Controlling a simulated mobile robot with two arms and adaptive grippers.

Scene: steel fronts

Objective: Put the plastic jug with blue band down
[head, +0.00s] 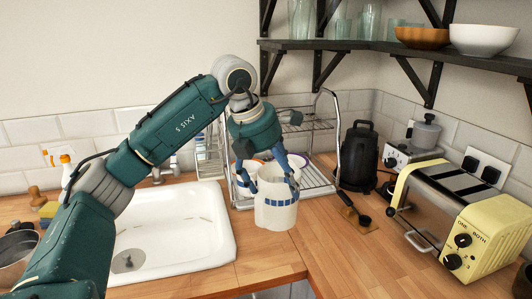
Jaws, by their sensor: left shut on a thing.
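The plastic jug with blue band (275,214) is white and upright in the head view, just right of the sink. My left gripper (270,182) comes down from above and is shut on the jug near its rim. The jug's base shows over the wooden counter (262,258), near the inner corner of the front edge. I cannot tell whether the base touches the wood. The fingers hide part of the jug's upper side. My right gripper is not in view.
The white sink (215,235) lies left of the jug. A metal dish rack (318,177) stands behind it.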

